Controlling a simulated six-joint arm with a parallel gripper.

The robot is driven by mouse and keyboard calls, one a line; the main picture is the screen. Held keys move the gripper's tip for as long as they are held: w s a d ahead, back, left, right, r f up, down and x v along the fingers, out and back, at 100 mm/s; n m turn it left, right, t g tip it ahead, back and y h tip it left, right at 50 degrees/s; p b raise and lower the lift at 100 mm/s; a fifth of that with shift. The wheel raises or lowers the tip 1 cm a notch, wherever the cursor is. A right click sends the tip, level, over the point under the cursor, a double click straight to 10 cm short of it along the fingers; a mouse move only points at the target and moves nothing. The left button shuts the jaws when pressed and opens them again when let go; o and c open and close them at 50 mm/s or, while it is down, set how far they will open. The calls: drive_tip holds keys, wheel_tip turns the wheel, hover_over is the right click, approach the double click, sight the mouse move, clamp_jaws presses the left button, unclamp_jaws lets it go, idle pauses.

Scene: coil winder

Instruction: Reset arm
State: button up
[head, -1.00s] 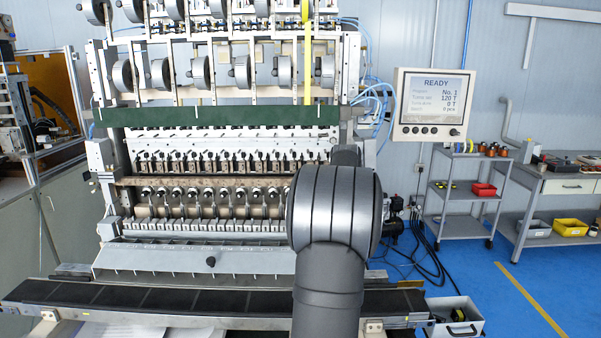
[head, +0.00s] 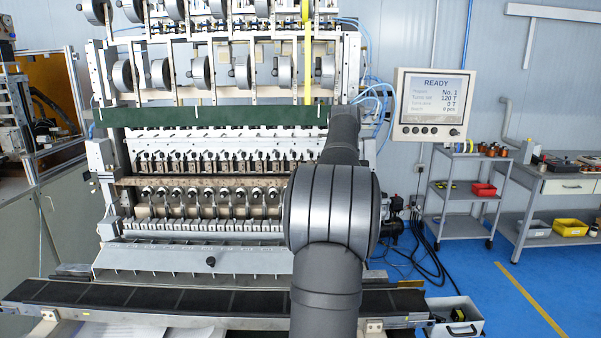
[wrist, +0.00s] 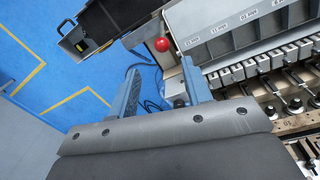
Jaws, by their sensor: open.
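My gripper (wrist: 160,66) shows in the wrist view. Its two blue-grey fingers are spread well apart, with nothing between them but the view of the machine's corner and the floor below. In the head view my arm rises in front of the right part of the coil winder (head: 210,255), and the gripper itself is hidden behind the arm. In the wrist view a red ball knob (wrist: 162,44) shows just beyond the fingertips, beside the machine's grey front ledge. I cannot tell how far the fingers are from it.
A dark conveyor belt (head: 150,298) runs along the machine's front. A grey bin (head: 468,325) stands at its right end. The screen (head: 432,105) reads READY. A cart (head: 465,190) and a bench (head: 560,185) stand right, with clear blue floor before them.

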drive_tip(key=f, duration=0.9)
drive_tip(key=d+f, duration=0.1)
drive_tip(key=f, duration=0.3)
drive_tip(key=shift+s+f, duration=0.2)
drive_tip(key=shift+f, duration=0.15)
drive_tip(key=s, duration=0.6)
wheel_tip(320, 180, up, 6)
drive_tip(key=shift+s+a, duration=0.15)
drive_tip(key=shift+a, duration=0.05)
